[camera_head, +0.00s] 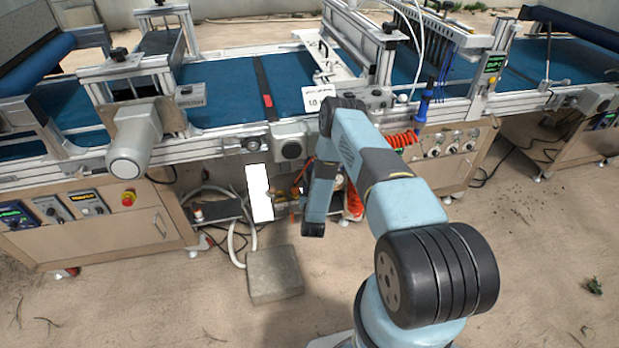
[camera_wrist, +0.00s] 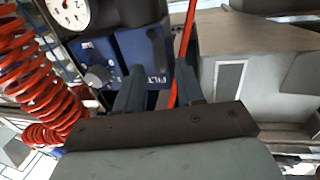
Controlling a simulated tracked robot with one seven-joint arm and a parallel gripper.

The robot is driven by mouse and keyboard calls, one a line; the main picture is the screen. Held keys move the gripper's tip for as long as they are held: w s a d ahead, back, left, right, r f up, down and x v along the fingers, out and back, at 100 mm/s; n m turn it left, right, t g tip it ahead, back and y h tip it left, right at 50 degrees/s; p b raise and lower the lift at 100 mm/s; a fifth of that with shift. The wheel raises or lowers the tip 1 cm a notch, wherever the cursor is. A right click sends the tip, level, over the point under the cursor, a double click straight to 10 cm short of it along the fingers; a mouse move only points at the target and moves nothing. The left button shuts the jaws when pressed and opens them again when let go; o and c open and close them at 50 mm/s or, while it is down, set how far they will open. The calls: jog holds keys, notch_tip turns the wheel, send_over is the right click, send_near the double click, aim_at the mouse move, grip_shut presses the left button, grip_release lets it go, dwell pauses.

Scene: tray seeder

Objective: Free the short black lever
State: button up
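In the wrist view, a dark upright bar (camera_wrist: 157,48), which looks like the short black lever, stands in front of a blue box (camera_wrist: 132,52). My gripper (camera_wrist: 160,70) points at the box with its two fingers apart. The bar shows beyond and between the fingertips. I cannot tell whether either finger touches it. A thin red rod (camera_wrist: 186,42) runs upright just right of the bar, close to the right fingertip. In the head view my arm reaches down to the front of the machine, and the fingers and lever cannot be made out there.
A round gauge (camera_wrist: 70,12), a grey knob (camera_wrist: 97,76) and a red coiled hose (camera_wrist: 40,85) are left of the fingers. A grey metal housing (camera_wrist: 265,70) is close on the right. In the head view, a concrete block (camera_head: 274,275) lies on the sandy floor.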

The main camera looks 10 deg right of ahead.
aim_at(309, 178)
jog(key=shift+w+d, duration=0.2)
jog(key=shift+w, duration=0.8)
jog(key=shift+w+d, duration=0.2)
jog(key=shift+w, duration=0.85)
jog(key=shift+w+d, duration=0.2)
jog(key=shift+w, duration=0.8)
grip_shut()
